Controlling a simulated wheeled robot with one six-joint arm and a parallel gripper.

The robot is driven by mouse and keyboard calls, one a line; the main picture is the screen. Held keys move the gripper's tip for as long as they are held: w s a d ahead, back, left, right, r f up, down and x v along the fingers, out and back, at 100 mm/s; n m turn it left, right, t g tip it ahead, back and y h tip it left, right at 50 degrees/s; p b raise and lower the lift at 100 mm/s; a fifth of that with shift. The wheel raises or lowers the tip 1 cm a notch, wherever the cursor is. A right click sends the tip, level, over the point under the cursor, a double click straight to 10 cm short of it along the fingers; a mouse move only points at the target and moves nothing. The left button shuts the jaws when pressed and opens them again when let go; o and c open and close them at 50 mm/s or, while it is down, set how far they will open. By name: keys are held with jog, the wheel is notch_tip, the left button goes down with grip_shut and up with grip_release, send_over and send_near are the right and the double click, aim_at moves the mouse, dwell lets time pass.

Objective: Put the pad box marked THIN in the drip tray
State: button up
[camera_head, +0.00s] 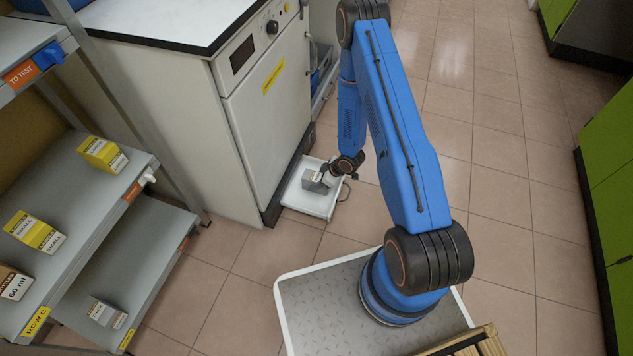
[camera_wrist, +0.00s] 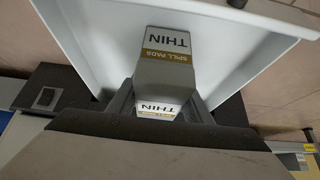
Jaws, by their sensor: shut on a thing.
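The grey pad box (camera_wrist: 165,58) reads THIN and SPILL PADS in the wrist view. My gripper (camera_wrist: 160,108) is shut on it. In the head view the box (camera_head: 313,180) shows at my gripper (camera_head: 330,175), over the white drip tray (camera_head: 318,208). The tray lies on the floor by the white cabinet, and its wall also shows in the wrist view (camera_wrist: 85,45). I cannot tell whether the box touches the tray floor. The far finger is partly hidden by the box.
The white cabinet (camera_head: 255,120) stands close beside the tray. A shelf rack (camera_head: 120,240) at left holds yellow boxes (camera_head: 102,154), (camera_head: 35,231) and another grey box (camera_head: 106,313) on its lowest shelf. The tiled floor (camera_head: 500,150) to the right is clear.

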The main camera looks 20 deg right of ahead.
jog(key=o, duration=1.2)
jog(key=shift+f, duration=0.1)
jog(key=shift+c, duration=0.2)
